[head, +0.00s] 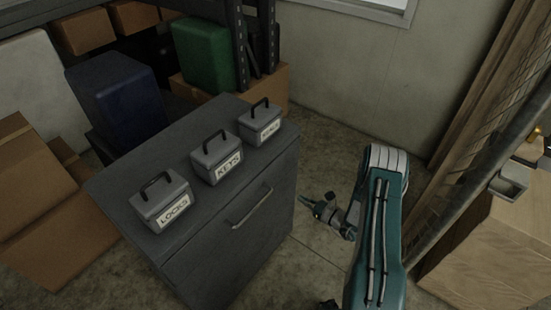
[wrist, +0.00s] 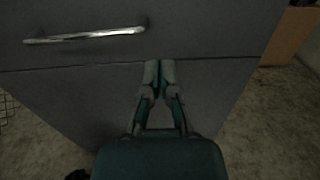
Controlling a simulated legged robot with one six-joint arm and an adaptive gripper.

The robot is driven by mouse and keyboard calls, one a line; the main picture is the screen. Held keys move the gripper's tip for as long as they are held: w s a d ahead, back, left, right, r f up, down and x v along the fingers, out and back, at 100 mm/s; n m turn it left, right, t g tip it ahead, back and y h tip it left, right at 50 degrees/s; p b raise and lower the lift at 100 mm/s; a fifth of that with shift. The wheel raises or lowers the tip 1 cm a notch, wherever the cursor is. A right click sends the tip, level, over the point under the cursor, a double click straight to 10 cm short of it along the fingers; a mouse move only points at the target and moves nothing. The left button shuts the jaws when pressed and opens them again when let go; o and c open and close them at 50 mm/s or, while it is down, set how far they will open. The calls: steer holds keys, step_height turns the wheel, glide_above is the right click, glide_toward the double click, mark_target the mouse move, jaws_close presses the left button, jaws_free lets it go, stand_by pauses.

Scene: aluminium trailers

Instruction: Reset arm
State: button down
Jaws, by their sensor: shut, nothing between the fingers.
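My arm comes up from the lower right in the head view and bends down at the elbow. My gripper (head: 309,202) is to the right of the grey cabinet (head: 233,263), lower than its top. In the wrist view my gripper (wrist: 159,66) is shut and empty, its two fingers together in front of the cabinet front (wrist: 215,35). The cabinet handle (wrist: 84,35) is up and left of the fingertips there, apart from them. The handle (head: 252,207) also shows in the head view. The drawer looks closed.
Three grey boxes stand on the cabinet top, labelled LOCKS (head: 161,201), KEYS (head: 217,157) and one I cannot read clearly (head: 261,123). Cardboard boxes (head: 35,195) are at the left, and a wooden crate (head: 490,250) behind mesh at the right. Floor right of the cabinet is clear.

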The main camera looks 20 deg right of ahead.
steer(key=s+a+r+n+g+y, duration=0.1)
steer(key=s+a+r+n+g, duration=0.1)
steer(key=a+r+n+g, duration=0.45)
steer(key=s+a+r+n+g, duration=0.2)
steer(key=a+r+n, duration=0.15)
steer(key=r, duration=0.65)
steer(key=s+a+r+n+g+y, duration=0.1)
steer(key=s+a+r+n+g, duration=0.1)
steer(key=a+r+n+g, duration=0.45)
steer(key=s+d+r+n+t+h, duration=0.2)
steer(key=s+r+n+h, duration=0.4)
steer(key=s+r, duration=0.3)
steer(key=s+d+r+n+t+h, duration=0.2)
steer(key=s+r+n+t+h, duration=0.2)
steer(key=s, duration=0.9)
step_height(320, 180, up, 5)
steer(key=n+h, duration=0.2)
steer(key=shift+d+h, duration=0.3)
steer(key=shift+f, duration=0.1)
